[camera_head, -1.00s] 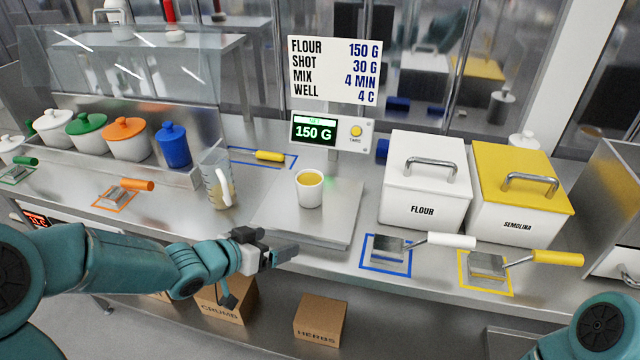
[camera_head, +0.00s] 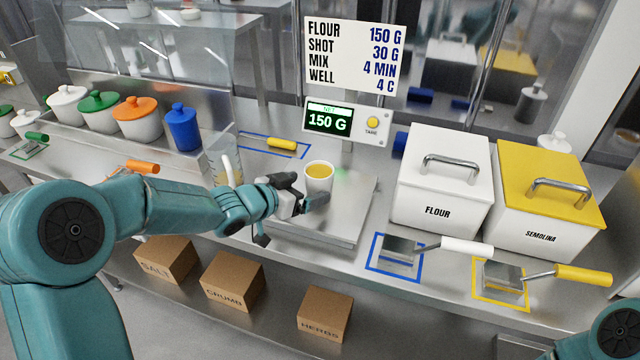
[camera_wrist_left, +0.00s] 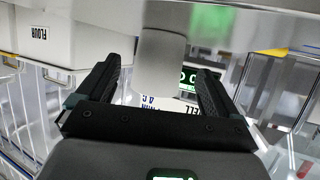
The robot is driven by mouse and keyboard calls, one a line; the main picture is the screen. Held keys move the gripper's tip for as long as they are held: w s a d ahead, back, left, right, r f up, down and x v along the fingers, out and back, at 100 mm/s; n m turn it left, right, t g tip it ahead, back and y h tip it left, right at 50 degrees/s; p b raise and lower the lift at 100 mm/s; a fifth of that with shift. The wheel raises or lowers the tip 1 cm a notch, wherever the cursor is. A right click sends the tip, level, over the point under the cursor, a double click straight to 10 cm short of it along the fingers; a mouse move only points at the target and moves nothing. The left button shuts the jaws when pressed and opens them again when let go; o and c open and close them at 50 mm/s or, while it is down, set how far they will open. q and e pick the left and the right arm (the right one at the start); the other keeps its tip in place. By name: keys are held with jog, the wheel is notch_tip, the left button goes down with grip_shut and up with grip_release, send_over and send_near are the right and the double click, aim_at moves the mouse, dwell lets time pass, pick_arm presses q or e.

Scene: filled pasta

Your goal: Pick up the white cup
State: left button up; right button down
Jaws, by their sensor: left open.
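The white cup (camera_head: 318,181), filled with yellow contents, stands upright on the steel scale plate (camera_head: 345,225). My left gripper (camera_head: 302,195) is open right at the cup's near left side, low by its lower part. In the left wrist view the cup (camera_wrist_left: 160,62) shows as a pale upright shape between the two dark open fingers, with gaps at the sides. I cannot tell whether a finger touches it. My right gripper is not in view.
A clear jug (camera_head: 222,163) stands just left, partly behind my left arm. The scale display (camera_head: 330,119) is behind the cup. The flour bin (camera_head: 440,195), semolina bin (camera_head: 540,210) and scoops in marked frames are to the right. Several lidded pots line the left.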

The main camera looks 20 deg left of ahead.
aim_at(311, 186)
pick_arm(q)
jog(key=x, duration=0.5)
jog(key=shift+w+d+p, duration=0.1)
jog(key=shift+w+p, duration=0.25)
jog(key=shift+w, duration=0.05)
jog(key=shift+s+r, duration=0.1)
jog(key=shift+s, duration=0.1)
jog(key=c, duration=1.2)
